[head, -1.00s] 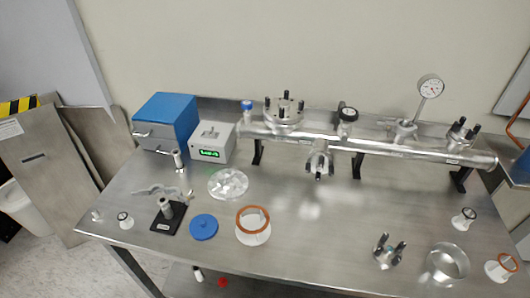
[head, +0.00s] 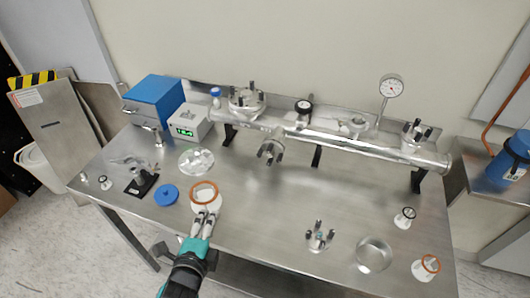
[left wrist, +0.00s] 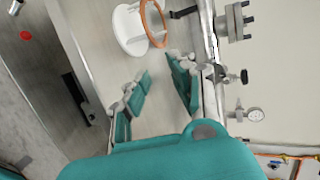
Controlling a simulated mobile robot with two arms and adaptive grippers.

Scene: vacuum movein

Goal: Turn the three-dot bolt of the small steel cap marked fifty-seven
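Several steel caps with dark-tipped bolts show in the head view. One sits loose on the table at the front right (head: 319,237). A small one is on the front port of the steel pipe (head: 271,152), one on the pipe's right end (head: 416,134), and a wider one on its left end (head: 247,100). No fifty-seven or dots can be read. My left gripper (head: 204,220) is over the table's front edge, just before the white piece with an orange ring (head: 204,195). In the left wrist view its fingers (left wrist: 158,85) are apart and empty. My right gripper is out of view.
The steel pipe (head: 360,149) runs along the table's back, with a dial gauge (head: 391,87) standing up. A blue disc (head: 166,195) lies left of my gripper. A steel ring (head: 373,255) stands at the right front. The table's middle is clear.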

